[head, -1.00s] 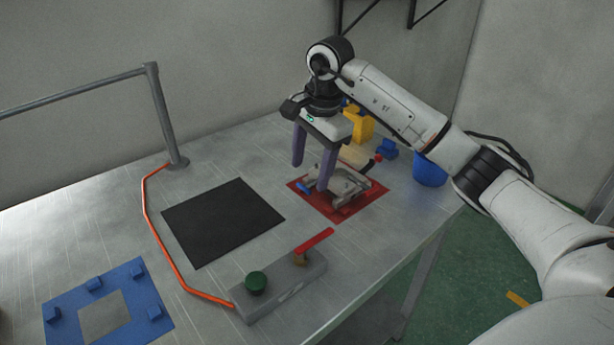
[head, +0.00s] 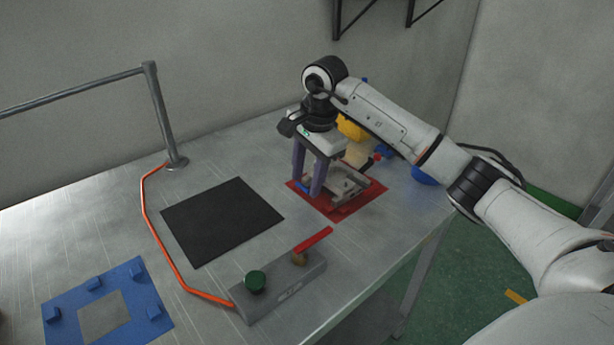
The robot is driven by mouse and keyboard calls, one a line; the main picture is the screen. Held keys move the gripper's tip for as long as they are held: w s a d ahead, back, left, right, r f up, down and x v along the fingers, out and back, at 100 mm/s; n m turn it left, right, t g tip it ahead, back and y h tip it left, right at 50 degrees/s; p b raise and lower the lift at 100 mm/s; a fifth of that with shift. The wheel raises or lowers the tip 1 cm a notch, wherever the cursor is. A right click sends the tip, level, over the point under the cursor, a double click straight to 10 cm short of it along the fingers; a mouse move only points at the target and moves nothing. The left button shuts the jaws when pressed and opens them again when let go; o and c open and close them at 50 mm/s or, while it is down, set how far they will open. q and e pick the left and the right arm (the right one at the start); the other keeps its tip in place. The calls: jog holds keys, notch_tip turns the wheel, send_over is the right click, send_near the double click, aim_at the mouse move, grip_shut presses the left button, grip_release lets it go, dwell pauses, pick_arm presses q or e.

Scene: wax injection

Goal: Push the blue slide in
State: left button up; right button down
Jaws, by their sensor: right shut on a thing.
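The grey metal mould (head: 349,187) sits on a red mat (head: 340,213) at the right of the table. The blue slide (head: 303,186) shows as a small blue patch at the mould's left side, low by my fingers and mostly hidden. The fingers hide part of the mould's left side. My left gripper is out of view.
A black mat (head: 222,222) lies left of the mould. In front stands a grey box (head: 283,292) with a green knob and red lever. A blue frame (head: 137,291) is at front left. Yellow (head: 351,129) and blue (head: 423,175) items stand behind my right arm.

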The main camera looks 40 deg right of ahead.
jog(key=d, duration=0.2)
jog(key=shift+d, duration=0.35)
jog(key=shift+s+a, duration=0.1)
jog(key=shift+s, duration=0.05)
jog(key=c, duration=1.8)
grip_release()
jog(key=o, duration=0.7)
jog(key=shift+w+f, duration=0.2)
jog(key=shift+f, duration=0.05)
jog(key=shift+r, duration=0.15)
jog(key=shift+r, duration=0.6)
notch_tip(320, 180, up, 9)
jog(key=s, duration=0.2)
